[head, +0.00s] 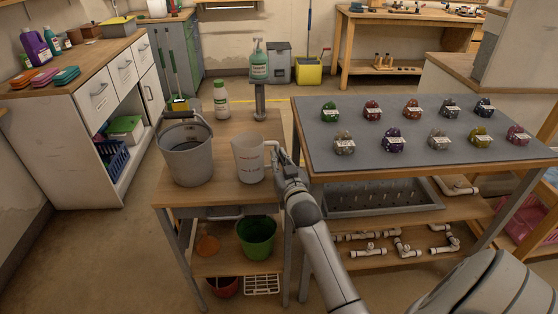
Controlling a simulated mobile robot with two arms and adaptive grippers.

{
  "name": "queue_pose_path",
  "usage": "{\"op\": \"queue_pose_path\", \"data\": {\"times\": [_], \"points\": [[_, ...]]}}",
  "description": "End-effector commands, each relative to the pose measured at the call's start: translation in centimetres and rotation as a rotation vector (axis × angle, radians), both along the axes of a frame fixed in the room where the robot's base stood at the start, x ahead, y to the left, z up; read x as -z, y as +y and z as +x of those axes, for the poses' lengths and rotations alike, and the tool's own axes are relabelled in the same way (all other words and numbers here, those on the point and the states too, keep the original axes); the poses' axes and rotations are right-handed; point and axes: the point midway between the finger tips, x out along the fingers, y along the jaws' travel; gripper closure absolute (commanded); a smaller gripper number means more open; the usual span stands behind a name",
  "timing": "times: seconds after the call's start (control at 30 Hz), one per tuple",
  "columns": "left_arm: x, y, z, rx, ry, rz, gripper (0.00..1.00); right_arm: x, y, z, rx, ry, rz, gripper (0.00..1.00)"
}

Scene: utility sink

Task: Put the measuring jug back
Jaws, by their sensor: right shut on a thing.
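The measuring jug (247,160) is a translucent white jug with red markings. It stands upright at the right side of the small wooden table, and I cannot tell whether its base touches the top. My right gripper (277,158) is at the jug's right side, shut on its handle. The gripper partly hides the handle. My left gripper is not in view.
A grey metal bucket (186,155) stands left of the jug on the wooden table (215,191). Behind are a white-and-green bottle (221,99) and a teal pump bottle (259,62) on a post. A grey-topped table (395,160) with several labelled coloured items is close on the right.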

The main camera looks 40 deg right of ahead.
Motion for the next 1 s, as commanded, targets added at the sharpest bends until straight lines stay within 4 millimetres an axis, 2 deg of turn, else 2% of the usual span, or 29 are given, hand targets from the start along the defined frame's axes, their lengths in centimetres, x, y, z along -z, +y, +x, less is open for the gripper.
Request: {"op": "queue_pose_path", "data": {"times": [0.1,0.13,0.3,0.67,0.87,1.0], "points": [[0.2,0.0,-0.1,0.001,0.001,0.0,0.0,0.2,0.0,0.0,0.0,0.0,0.001,1.0],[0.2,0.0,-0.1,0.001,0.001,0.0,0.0,0.3,0.0,0.0,0.0,0.001,0.0,0.86],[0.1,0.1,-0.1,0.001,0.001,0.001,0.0,0.2,0.0,0.0,0.0,0.001,0.0,0.66],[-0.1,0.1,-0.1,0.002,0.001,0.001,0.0,-0.2,0.0,0.0,0.0,-0.001,0.0,0.66],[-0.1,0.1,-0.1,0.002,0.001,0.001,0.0,0.1,0.8,-2.2,-0.001,0.002,0.002,0.66],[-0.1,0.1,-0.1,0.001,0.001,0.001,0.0,0.1,1.7,-4.8,-0.001,0.003,0.002,0.66]]}}
